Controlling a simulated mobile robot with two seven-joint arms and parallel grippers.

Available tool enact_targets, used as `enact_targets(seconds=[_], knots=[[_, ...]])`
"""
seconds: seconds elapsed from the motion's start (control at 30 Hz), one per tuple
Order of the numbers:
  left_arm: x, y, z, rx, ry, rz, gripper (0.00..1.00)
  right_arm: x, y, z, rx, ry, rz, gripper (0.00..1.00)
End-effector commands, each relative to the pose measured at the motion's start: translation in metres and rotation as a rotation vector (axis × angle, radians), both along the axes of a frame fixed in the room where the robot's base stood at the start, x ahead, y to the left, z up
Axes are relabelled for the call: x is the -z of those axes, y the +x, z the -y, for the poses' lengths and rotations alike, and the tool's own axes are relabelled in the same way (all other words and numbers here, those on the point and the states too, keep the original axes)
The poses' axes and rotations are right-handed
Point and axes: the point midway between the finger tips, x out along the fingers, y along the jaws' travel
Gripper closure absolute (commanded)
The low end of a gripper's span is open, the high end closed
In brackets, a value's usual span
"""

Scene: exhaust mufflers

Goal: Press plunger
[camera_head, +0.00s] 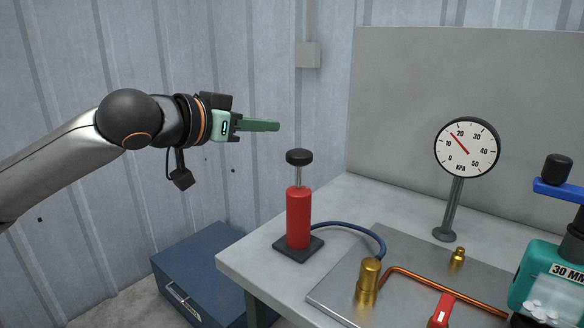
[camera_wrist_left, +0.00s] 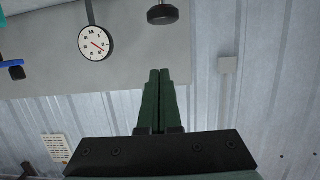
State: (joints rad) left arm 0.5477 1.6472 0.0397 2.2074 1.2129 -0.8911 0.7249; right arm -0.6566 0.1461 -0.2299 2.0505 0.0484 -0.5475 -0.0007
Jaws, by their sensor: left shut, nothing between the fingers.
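The plunger is a red pump (camera_head: 298,215) on a dark square base, with a bare rod and a black knob (camera_head: 299,157) on top. It stands upright at the table's left corner. The knob is up, with the rod showing between it and the red body. My left gripper (camera_head: 278,126) is shut and empty, above and to the left of the knob in the head view, apart from it. In the left wrist view its green fingers (camera_wrist_left: 160,72) lie together, and the black knob (camera_wrist_left: 162,14) shows at the top edge. My right gripper is not in view.
A dial gauge (camera_head: 467,148) stands on the grey table (camera_head: 240,262), its needle between 10 and 20. A blue hose (camera_head: 352,229) runs from the pump towards a brass fitting (camera_head: 368,280). A teal container (camera_head: 550,280) stands at right. A blue chest (camera_head: 195,275) is below left.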

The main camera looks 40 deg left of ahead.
Motion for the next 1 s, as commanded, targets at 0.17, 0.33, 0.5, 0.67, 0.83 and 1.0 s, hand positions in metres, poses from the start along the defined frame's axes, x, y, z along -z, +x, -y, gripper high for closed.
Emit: enact_targets(seconds=[0.17,0.33,0.5,0.67,0.83,1.0], knots=[[-0.002,-0.011,-0.007,-0.024,-0.005,0.002,1.0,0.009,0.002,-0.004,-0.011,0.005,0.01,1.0],[-0.005,-0.013,-0.009,-0.028,-0.006,0.002,1.0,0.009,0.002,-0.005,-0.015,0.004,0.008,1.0],[-0.005,-0.013,-0.008,-0.028,-0.008,0.0,1.0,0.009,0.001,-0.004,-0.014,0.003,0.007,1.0],[-0.006,-0.012,-0.008,-0.027,-0.008,0.0,1.0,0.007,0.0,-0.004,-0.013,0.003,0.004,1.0],[-0.007,-0.001,-0.007,-0.026,-0.009,-0.002,1.0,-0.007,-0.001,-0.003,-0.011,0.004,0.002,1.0],[-0.004,0.014,-0.006,-0.026,-0.008,-0.005,1.0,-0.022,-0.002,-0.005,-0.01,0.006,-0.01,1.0]])
